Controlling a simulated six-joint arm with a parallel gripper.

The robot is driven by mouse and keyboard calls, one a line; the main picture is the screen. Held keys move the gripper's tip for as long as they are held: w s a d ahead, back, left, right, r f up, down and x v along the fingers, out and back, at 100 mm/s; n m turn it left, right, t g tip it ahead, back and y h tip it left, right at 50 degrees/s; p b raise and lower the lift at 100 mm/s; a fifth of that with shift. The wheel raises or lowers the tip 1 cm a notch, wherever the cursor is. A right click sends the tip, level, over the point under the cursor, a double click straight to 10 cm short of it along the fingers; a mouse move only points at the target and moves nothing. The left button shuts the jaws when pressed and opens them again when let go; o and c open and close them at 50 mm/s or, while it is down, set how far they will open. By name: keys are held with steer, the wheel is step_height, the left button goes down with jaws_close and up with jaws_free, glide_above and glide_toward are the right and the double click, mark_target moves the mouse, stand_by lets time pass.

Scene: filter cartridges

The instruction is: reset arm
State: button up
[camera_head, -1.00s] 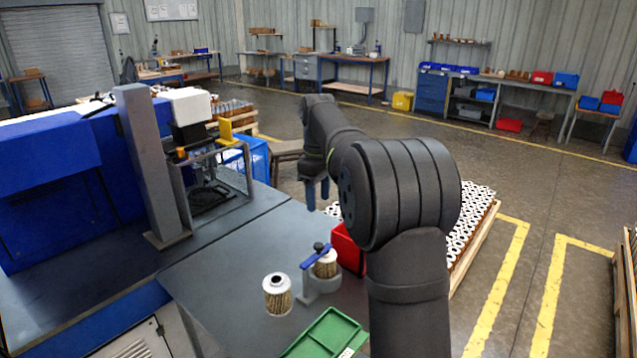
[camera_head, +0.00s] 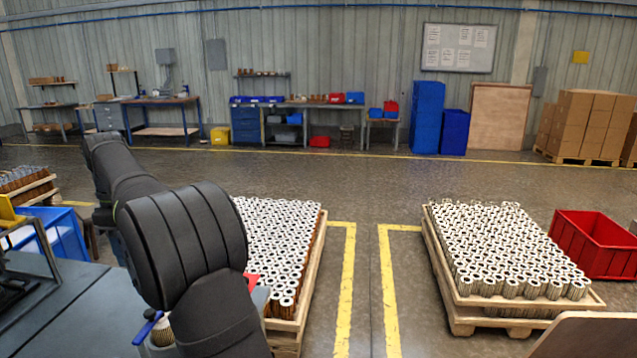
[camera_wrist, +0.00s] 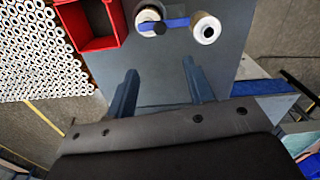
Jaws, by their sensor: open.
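My gripper (camera_wrist: 160,88) shows in the wrist view with its two dark blue fingers apart and nothing between them. Below it is the grey table (camera_wrist: 165,60). A filter cartridge with a white top (camera_wrist: 206,27) stands on the table near the top of the wrist view. To its left another cartridge (camera_wrist: 148,16) sits at a fixture with a blue lever (camera_wrist: 177,23). A red bin (camera_wrist: 97,22) is left of them. In the head view my arm hides most of the fixture, and the gripper fingers cannot be made out clearly.
In the head view, one pallet of cartridges (camera_head: 275,235) is right of my arm and another (camera_head: 500,250) stands further right. A large red crate (camera_head: 592,243) is beside it. Open floor with yellow lines (camera_head: 346,290) lies between the pallets.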

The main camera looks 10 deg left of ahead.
step_height(320, 180, down, 17)
steer(key=shift+f, duration=0.1)
stand_by(0.4)
step_height(320, 180, up, 18)
step_height(320, 180, down, 18)
steer(key=shift+r, duration=0.25)
steer(key=shift+d+f, duration=0.1)
steer(key=shift+f, duration=0.2)
steer(key=s+d+m, duration=0.4)
steer(key=d+m, duration=0.1)
steer(key=m, duration=1)
steer(key=shift+d, duration=0.15)
stand_by(1.1)
